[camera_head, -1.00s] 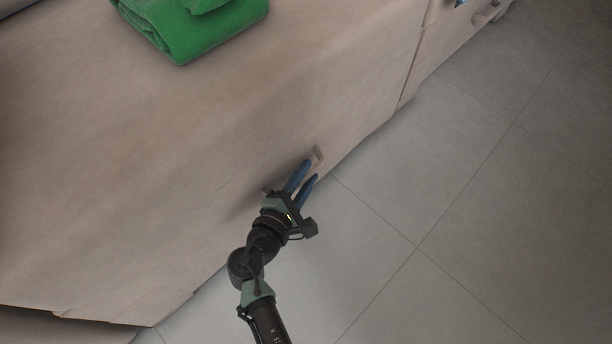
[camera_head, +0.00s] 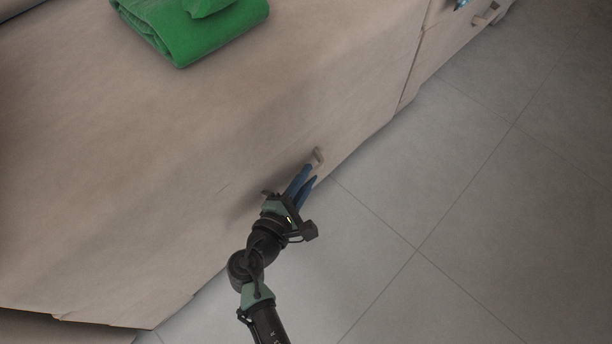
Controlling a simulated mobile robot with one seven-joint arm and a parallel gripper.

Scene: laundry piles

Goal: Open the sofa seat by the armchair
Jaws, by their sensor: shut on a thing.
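The beige sofa seat (camera_head: 150,170) fills the left and middle of the head view. A small beige handle (camera_head: 318,157) sticks out near its lower front edge. My gripper (camera_head: 309,180) has its blue fingers closed together at this handle. The gripper is shut on the handle, though the fingers hide part of it. The seat looks closed. The armchair cannot be made out for certain.
A folded green cloth (camera_head: 195,30) lies on the seat at the top. Another beige front with a handle (camera_head: 487,14) stands at the top right. Grey tiled floor (camera_head: 450,200) lies clear on the right.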

